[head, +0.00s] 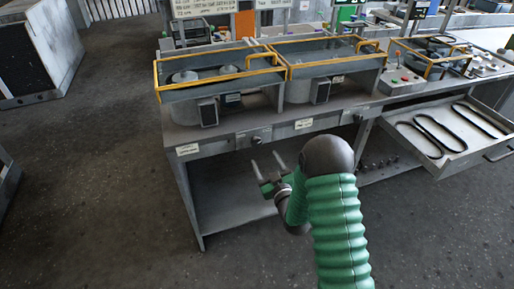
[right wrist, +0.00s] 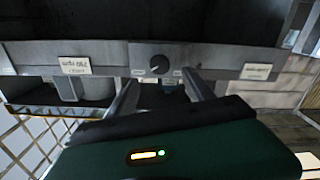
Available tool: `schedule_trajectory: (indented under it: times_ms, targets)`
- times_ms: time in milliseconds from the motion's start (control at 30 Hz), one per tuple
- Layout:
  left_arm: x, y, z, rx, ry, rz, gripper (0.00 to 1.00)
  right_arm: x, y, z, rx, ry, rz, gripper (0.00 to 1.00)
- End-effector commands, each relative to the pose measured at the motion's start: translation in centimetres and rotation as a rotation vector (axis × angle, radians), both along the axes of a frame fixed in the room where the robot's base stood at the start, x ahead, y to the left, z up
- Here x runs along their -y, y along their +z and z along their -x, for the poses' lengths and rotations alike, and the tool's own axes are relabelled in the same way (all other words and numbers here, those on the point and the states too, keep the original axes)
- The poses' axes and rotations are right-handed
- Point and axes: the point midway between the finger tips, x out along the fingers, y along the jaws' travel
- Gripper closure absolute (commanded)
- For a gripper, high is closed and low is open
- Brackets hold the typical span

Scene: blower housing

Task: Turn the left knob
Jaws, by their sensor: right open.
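The left knob (head: 257,139) is a small dark knob on the front rail of the grey bench (head: 215,146). It also shows in the right wrist view as a round black knob (right wrist: 160,64) with small labels beside it. My right gripper (head: 266,158) is open and empty, just below and in front of this knob. In the right wrist view its two fingers (right wrist: 162,79) point toward the knob, one on each side of its line, apart from it. A second knob (head: 358,118) sits further right on the rail. My left gripper is not in view.
Two housings with yellow-framed covers (head: 220,75) stand on the bench. A drawer (head: 450,159) holding black belts is pulled out at the right. A lower shelf (head: 225,190) lies under the rail. The floor in front and to the left is clear.

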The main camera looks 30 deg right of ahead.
Motion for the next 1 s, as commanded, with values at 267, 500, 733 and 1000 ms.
schedule_trajectory:
  times_ms: [267, 500, 733, 1000]
  targets:
    - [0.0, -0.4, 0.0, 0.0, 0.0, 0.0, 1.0, 1.5, -0.1, -6.1, 0.002, -0.001, -0.002, 0.4]
    - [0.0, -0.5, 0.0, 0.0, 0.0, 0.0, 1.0, 1.9, 0.0, -7.8, 0.0, 0.0, -0.002, 0.4]
    - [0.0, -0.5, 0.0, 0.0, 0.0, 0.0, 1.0, 1.9, 0.0, -7.8, 0.0, 0.0, -0.002, 0.46]
    - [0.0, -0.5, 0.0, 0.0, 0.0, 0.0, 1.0, 1.9, -0.1, -7.8, 0.0, 0.0, -0.002, 0.82]
